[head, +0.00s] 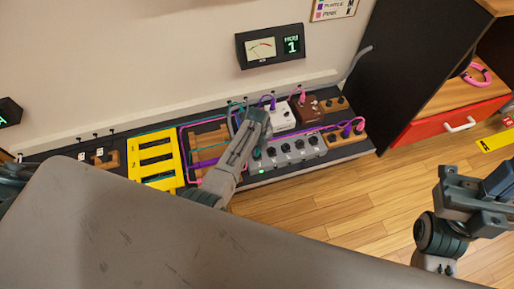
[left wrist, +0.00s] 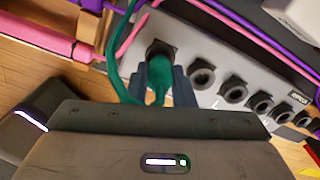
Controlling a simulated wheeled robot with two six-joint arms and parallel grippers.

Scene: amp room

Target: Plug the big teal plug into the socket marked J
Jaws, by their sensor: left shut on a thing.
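The big teal plug (left wrist: 158,92) is between the fingers of my left gripper (left wrist: 160,85) in the left wrist view. It lies right at the dark round end socket (left wrist: 160,49) of the grey socket box (left wrist: 222,57). I cannot tell how deep it sits. A teal cable curls beside it. In the head view my left gripper (head: 252,150) is over the left end of the grey box (head: 290,158), and the arm hides the plug there. A small white mark shows beside the sockets, but I cannot read it surely as J. My right gripper (head: 478,190) is at the right, away from the box.
A yellow rack (head: 155,158) stands left of the box. Behind it are a white pedal (head: 281,121) and a brown pedal (head: 307,112) with purple and pink cables. A meter panel (head: 270,46) hangs on the wall, its display reading 1.

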